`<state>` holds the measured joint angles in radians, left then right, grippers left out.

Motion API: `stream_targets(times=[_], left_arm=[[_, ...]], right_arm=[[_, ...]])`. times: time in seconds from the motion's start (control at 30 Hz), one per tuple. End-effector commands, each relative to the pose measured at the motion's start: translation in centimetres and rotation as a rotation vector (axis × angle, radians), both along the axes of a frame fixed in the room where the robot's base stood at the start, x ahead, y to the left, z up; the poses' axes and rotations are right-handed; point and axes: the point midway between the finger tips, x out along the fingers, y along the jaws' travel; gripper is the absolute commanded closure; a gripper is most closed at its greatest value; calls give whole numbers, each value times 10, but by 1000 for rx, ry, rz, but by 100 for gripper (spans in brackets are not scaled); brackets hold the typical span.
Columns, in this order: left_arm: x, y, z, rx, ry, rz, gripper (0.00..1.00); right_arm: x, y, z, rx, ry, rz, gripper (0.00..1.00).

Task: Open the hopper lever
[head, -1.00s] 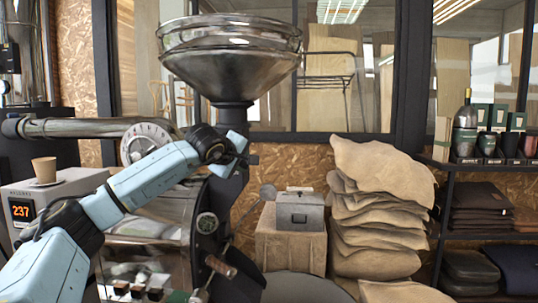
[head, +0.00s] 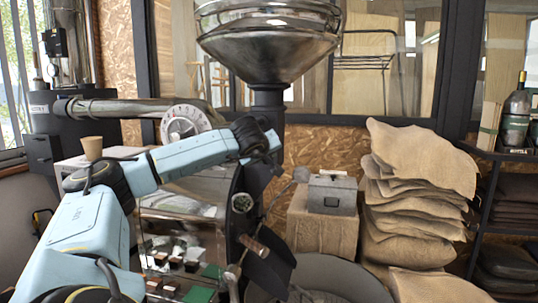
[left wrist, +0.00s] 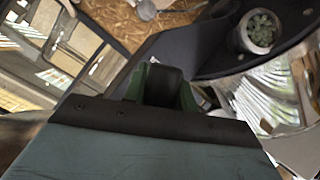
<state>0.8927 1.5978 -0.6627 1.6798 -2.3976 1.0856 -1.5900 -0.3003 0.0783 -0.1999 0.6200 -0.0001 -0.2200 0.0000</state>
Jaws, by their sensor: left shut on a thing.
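The roaster's steel hopper (head: 268,45) stands at the upper middle of the head view on a dark neck (head: 268,105). My left gripper (head: 270,146) is just below the neck, at the dark front of the roaster, and its fingertips are hard to make out there. In the left wrist view, the green fingers of my left gripper (left wrist: 164,98) are closed on both sides of a dark grip (left wrist: 164,78), seemingly the hopper lever. The rest of the lever is hidden or merges with the dark metal. My right gripper is not in view.
A round dial (head: 185,125) and a horizontal pipe (head: 120,110) are behind my left arm. A wooden handle (head: 254,246) juts out below. A paper cup (head: 92,148) stands left.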

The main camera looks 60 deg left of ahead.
Motion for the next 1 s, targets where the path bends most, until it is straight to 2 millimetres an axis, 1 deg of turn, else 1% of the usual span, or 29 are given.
stream_targets(times=[0.37,0.4,0.53,0.83,0.93,1.0], left_arm=[[-1,2,-1,12,10,2,100],[-1,2,-1,12,10,2,68],[-1,1,-1,10,9,1,51],[-1,0,0,8,7,0,51],[-6,-4,3,9,5,0,51],[-12,-9,7,11,6,0,51]], right_arm=[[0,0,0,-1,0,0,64],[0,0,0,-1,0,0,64],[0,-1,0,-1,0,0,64],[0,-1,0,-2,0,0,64],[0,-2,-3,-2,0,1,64],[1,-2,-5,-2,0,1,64]])
